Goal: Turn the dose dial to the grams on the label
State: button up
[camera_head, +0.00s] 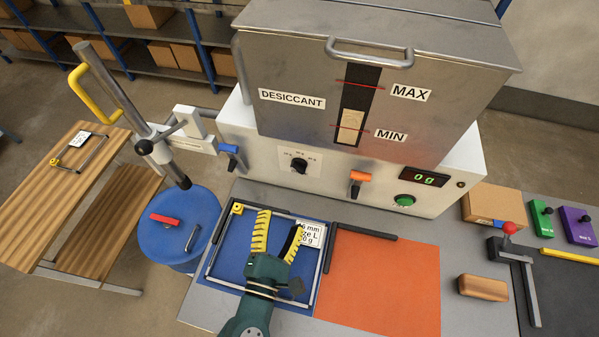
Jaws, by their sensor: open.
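The black dose dial (299,165) sits on the white front panel of the desiccant machine, with small markings around it too small to read. A white label (311,234) lies in the framed blue area at the lower middle. Its lines end in "mm", "ze L" and "0 g"; the left part, including the leading figure of the grams, is hidden behind my right finger. My gripper (282,222) is open over the blue area, its yellow fingers apart, with the dial above it in the picture. I see nothing held between the fingers.
The panel has an orange-handled lever (358,178), a blue-handled lever (230,152), a green button (404,200) and a display (424,178) reading 0 g. An orange mat (385,280) lies clear to the right. A red-knobbed lever (508,228) stands farther right.

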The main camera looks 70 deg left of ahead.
aim_at(297, 171)
jog(key=p+x, duration=0.1)
jog(key=x, duration=1.3)
jog(key=shift+w+a+r, duration=0.1)
jog(key=shift+w+a, duration=0.15)
jog(key=shift+a, duration=0.05)
jog(key=shift+c, duration=0.2)
jog(key=shift+d, duration=0.1)
jog(key=c, duration=1.2)
jog(key=shift+o, duration=0.2)
